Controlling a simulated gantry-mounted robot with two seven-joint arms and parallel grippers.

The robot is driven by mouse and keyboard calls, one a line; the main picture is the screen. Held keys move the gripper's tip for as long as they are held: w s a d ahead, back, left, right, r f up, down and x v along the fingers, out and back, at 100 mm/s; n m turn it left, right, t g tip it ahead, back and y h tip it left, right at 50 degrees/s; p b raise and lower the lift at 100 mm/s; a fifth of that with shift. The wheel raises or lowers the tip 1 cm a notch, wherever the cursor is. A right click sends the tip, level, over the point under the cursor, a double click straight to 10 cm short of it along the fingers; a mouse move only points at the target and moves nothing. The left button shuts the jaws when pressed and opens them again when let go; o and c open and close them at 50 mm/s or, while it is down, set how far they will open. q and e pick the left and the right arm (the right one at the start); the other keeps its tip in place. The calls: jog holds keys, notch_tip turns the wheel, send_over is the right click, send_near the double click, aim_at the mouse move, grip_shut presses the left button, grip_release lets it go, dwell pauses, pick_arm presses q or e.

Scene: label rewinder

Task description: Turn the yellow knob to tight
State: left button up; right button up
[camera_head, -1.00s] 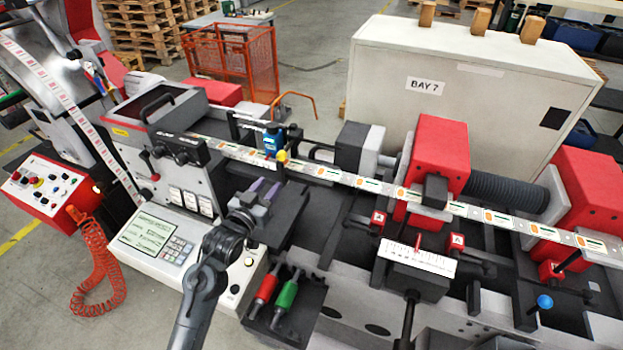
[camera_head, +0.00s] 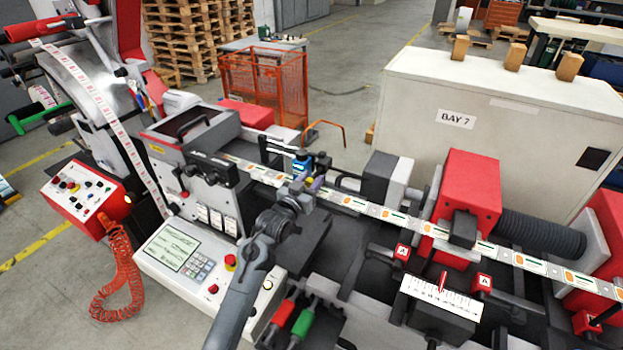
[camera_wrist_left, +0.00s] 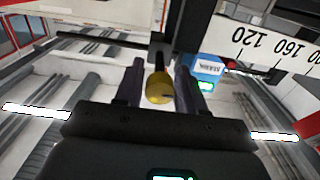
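The yellow knob (camera_wrist_left: 159,90) shows in the left wrist view, round, with a dark stem running up from it. My left gripper (camera_wrist_left: 160,82) is open, with its two dark fingers on either side of the knob and small gaps visible. In the head view my left gripper (camera_head: 306,184) is at the label web, just below the blue sensor (camera_head: 301,163), and mostly hides the knob. The blue sensor also shows in the left wrist view (camera_wrist_left: 206,67), to the right of the fingers. My right gripper is not in view.
The label web (camera_head: 362,205) runs across the machine past my gripper. A control panel (camera_head: 178,250) is left of my arm. Red and green handles (camera_head: 303,322) sit below it, and a ruler block (camera_head: 440,298) is to the right. A grey cabinet (camera_head: 480,110) stands behind.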

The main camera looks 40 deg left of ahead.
pick_arm(q)
jog(key=shift+w, duration=0.2)
jog(key=shift+c, duration=0.5)
grip_shut()
